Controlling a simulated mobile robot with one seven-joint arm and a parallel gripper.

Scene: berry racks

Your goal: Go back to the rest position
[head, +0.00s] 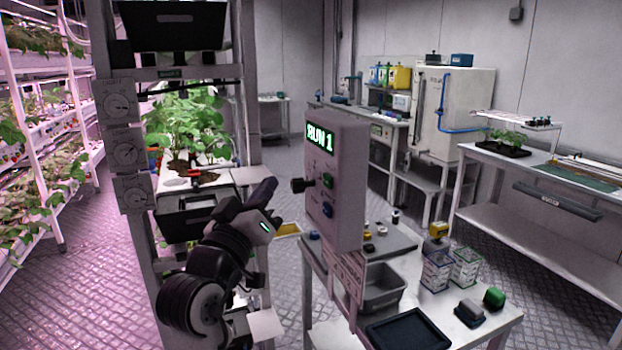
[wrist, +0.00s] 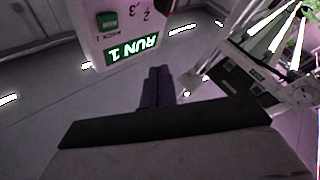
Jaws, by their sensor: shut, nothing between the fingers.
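My gripper (head: 266,188) is raised in the middle of the head view, just left of a grey control box (head: 337,200). Its fingers are together with nothing between them. In the wrist view the shut fingers (wrist: 158,82) point away below the box's green "RUN 1" display (wrist: 132,48). The box has a black knob (head: 303,185) on its left side, close to the fingertips in the picture. I cannot tell whether they touch.
A plant rack (head: 185,185) stands directly behind and left of my arm. A table (head: 430,305) at the front right holds a grey bin (head: 382,290), a black tray (head: 408,332) and small boxes (head: 466,266). The floor (head: 95,295) at the left is open.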

